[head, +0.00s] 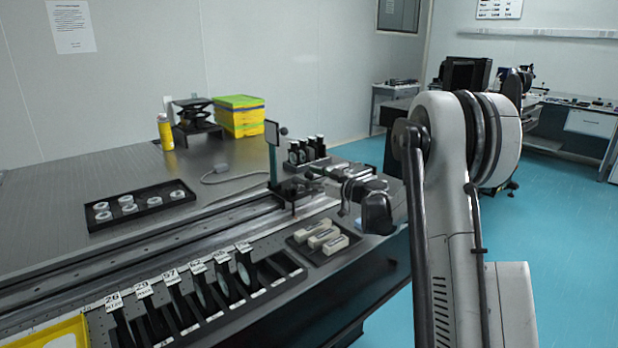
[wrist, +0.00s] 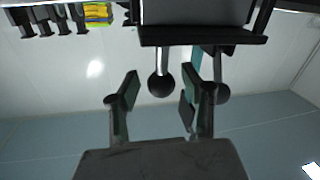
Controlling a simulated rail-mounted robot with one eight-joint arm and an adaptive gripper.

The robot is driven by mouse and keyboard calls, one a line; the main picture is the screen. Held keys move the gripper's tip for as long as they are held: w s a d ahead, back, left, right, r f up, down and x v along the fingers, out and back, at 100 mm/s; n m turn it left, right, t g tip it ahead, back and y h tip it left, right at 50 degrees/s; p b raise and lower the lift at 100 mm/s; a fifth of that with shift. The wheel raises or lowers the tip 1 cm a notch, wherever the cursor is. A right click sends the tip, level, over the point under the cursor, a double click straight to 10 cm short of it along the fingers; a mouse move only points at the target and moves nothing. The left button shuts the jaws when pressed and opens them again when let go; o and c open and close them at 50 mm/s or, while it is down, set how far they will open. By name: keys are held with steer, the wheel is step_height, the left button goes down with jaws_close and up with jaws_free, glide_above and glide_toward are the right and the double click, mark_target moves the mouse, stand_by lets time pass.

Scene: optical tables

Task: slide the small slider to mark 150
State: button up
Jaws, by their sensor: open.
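The small slider (head: 289,191) appears as a dark carriage on the long rail (head: 225,221) in the head view, beside a green post with a small pale plate. My gripper (head: 314,180) is at its right, close to it; the gripper partly hides that end of the rail. In the wrist view my gripper (wrist: 160,94) has its two fingers spread apart. A black ball knob (wrist: 161,83) on a grey stem shows in the gap between them, and contact cannot be made out. The rail's scale numbers, including mark 150, cannot be read.
A black tray (head: 141,211) of white rings stands behind the rail. Numbered holders (head: 203,287) line a rack in front. A tray of pale blocks (head: 323,237) is below my gripper. Dark mounts (head: 307,150) stand behind it. The rail left of the slider looks clear.

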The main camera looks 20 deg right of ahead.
step_height(320, 180, up, 10)
steer(key=shift+f, duration=0.1)
stand_by(0.4)
